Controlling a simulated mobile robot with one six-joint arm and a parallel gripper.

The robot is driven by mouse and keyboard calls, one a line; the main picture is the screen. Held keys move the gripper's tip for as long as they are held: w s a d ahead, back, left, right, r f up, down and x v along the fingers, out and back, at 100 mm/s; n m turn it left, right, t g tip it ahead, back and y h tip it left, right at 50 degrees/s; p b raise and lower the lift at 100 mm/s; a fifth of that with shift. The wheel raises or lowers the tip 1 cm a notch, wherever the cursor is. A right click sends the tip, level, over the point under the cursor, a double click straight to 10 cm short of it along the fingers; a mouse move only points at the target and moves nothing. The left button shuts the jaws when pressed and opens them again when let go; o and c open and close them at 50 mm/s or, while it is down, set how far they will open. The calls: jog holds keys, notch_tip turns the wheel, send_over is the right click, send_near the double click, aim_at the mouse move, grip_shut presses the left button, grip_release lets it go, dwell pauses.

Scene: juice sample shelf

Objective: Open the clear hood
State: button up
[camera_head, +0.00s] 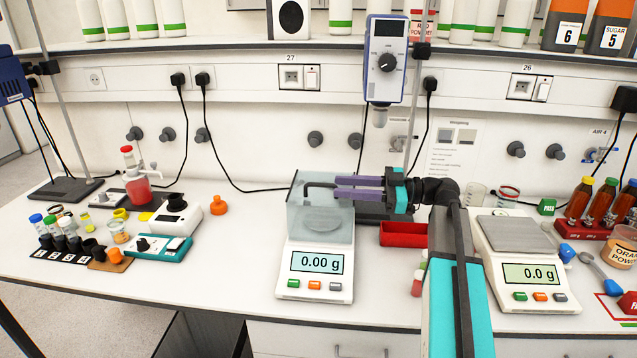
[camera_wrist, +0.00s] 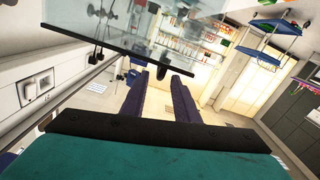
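The clear hood (camera_head: 300,218) sits over the pan of the white balance (camera_head: 316,283) that reads 0.00 g. Its dark handle (camera_head: 318,185) is at the top of the hood, by my fingertips. My gripper (camera_head: 338,187) reaches in from the right at the hood's top, its two purple fingers pointing left and spread apart.
A grey-blue device (camera_head: 386,60) hangs on a stand behind the balance. A red tray (camera_head: 403,234) lies right of the hood. A second balance (camera_head: 525,275) stands further right. A small orange flask (camera_head: 218,206) stands to the left, with clear bench between it and the hood.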

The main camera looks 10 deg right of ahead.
aim_at(311, 185)
jog(key=shift+p+x, duration=0.9)
jog(key=shift+x, duration=2.6)
jog(key=shift+d, duration=0.1)
grip_shut()
